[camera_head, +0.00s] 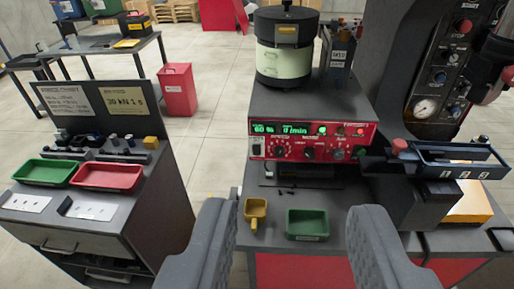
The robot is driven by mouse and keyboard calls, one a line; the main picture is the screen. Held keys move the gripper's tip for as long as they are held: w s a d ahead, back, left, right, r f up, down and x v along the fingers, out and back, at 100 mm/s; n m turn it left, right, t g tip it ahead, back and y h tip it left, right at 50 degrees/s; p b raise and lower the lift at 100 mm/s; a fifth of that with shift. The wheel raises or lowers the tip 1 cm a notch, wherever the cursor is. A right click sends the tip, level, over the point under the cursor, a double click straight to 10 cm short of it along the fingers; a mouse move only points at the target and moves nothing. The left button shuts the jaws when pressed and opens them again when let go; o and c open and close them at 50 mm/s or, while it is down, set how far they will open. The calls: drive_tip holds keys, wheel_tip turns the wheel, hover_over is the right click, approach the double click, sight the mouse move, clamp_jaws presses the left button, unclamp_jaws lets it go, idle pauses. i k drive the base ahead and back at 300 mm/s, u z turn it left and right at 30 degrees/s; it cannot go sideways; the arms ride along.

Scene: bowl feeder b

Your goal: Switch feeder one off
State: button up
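The feeder's red control panel (313,140) faces me on the front of a dark machine on the workbench. Its green display (279,128) is lit and seems to read 80 % and 0 /min. A small green lamp (322,130) glows on it. A pale switch (257,147) sits at its left end, with several dark knobs (308,154) to the right; its position is too small to tell. The feeder bowl (284,62), pale green with a dark lid, stands above. My gripper (296,208) is open and empty, its fingers wide apart, nearer to me than the panel.
Below the panel lie a yellow scoop (255,212) and a green tray (307,224). A dark blue bin (458,160) juts out at right beside a tall press (440,75). At left, a cabinet holds green (45,171) and red trays (107,177). Floor shows between.

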sight(256, 149)
drive_tip(key=k, duration=1.25)
drive_tip(key=u, duration=0.3)
drive_tip(key=i, duration=1.7)
drive_tip(key=z, duration=0.85)
